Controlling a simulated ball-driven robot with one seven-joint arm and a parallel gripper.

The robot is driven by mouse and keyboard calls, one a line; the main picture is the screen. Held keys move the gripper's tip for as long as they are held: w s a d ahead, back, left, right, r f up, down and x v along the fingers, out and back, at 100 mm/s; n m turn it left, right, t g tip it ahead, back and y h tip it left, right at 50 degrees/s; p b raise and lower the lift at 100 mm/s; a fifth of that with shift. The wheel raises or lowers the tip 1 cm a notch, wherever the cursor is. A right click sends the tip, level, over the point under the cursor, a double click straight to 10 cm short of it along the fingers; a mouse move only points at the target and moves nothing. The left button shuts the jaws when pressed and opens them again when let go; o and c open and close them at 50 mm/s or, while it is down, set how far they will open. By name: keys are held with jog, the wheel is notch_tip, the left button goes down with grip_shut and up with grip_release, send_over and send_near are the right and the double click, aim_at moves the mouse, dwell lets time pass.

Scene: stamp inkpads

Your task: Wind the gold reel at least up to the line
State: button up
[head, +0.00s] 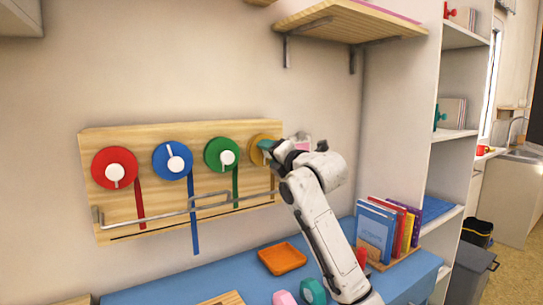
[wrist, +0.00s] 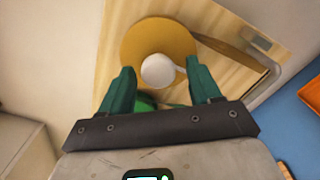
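The gold reel (head: 262,142) is at the right end of the wooden board on the wall, partly hidden by my gripper. The wrist view shows its gold disc (wrist: 160,36) with a round white hub (wrist: 158,71) and a short arm pointing right. The gold ribbon (wrist: 228,50) runs off the reel; in the head view it hangs down, mostly hidden. My gripper (wrist: 160,66) is open, its green fingers either side of the hub. The right finger is close to the hub's arm; I cannot tell whether they touch. A thin dark line (head: 150,231) runs along the board's lower edge.
Red (head: 115,168), blue (head: 172,160) and green (head: 221,153) reels with ribbons sit left on the same board (head: 100,140). A stepped metal rail (head: 150,219) crosses it. Below, the blue desk (head: 225,279) holds an orange tray (head: 282,258) and books (head: 375,232). A shelf (head: 350,22) is above.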

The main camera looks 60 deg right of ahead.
jog(key=shift+s, duration=0.1)
jog(key=v, duration=1)
jog(key=shift+s+b, duration=0.3)
jog(key=shift+b, duration=0.1)
jog(key=shift+a, duration=0.2)
